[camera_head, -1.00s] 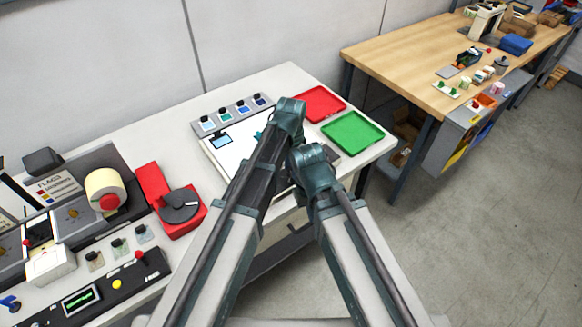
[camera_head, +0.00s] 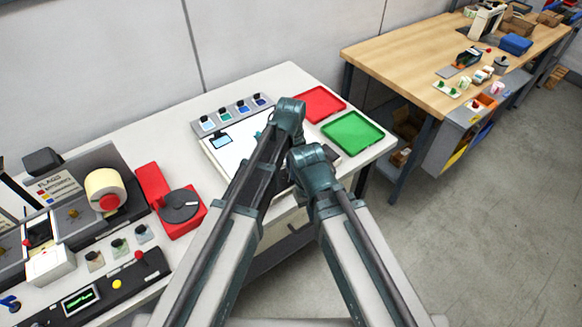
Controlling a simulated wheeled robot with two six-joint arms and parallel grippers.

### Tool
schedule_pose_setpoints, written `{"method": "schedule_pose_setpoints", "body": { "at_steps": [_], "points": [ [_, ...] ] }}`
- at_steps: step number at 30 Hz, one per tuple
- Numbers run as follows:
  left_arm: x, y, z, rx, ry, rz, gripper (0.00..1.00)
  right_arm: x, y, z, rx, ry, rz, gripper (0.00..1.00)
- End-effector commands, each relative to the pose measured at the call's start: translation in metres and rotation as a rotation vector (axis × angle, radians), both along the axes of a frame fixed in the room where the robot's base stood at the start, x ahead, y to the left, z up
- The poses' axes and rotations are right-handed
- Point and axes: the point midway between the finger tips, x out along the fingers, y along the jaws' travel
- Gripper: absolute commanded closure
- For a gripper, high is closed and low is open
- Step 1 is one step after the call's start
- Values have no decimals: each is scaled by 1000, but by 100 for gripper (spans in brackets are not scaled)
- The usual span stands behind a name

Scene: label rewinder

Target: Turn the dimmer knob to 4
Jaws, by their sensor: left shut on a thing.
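The white lit panel (camera_head: 226,152) stands on the bench in the middle, partly covered by my left arm. A small teal part of my left gripper (camera_head: 258,134) shows beside my left forearm, over the panel's right side. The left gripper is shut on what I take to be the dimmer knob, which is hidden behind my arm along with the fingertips. The knob's setting cannot be read. My right wrist is bent down just right of the left arm, and its gripper is hidden behind it.
A strip of colored swatches (camera_head: 233,114) lies behind the panel. A red tray (camera_head: 319,104) and a green tray (camera_head: 352,132) lie to the right. A red device with a dark disc (camera_head: 178,206) and the label machine (camera_head: 105,188) stand to the left.

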Motion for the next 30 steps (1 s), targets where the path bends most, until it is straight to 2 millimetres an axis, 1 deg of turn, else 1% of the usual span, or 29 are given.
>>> {"method": "schedule_pose_setpoints", "body": {
  "at_steps": [1, 2, 6, 7, 15, 20, 26, 30],
  "points": [
    [0, 0, 0, 0, 0, 0, 100, 0, 0, 0, 0, 0, 0, 100],
    [0, 0, 0, 0, 0, 0, 60, 0, 0, 0, 0, 0, 0, 100],
    [0, 0, 0, 0, 0, 1, 35, 0, 0, 0, 0, 0, 0, 100],
    [0, 0, 0, 0, 0, 1, 33, 0, 0, 0, 0, 0, 0, 100],
    [0, 0, 0, 0, 0, 1, 33, 0, 0, 0, 0, 0, 0, 100],
    [0, 0, 5, 0, 0, 1, 33, 0, 0, 5, 0, 0, 0, 100],
    [0, 0, 22, 0, 0, 1, 33, 0, 0, 22, 0, 0, 1, 100],
    [0, 0, 41, 0, 0, 1, 33, 0, 0, 41, 0, 0, 1, 100]
  ]
}}
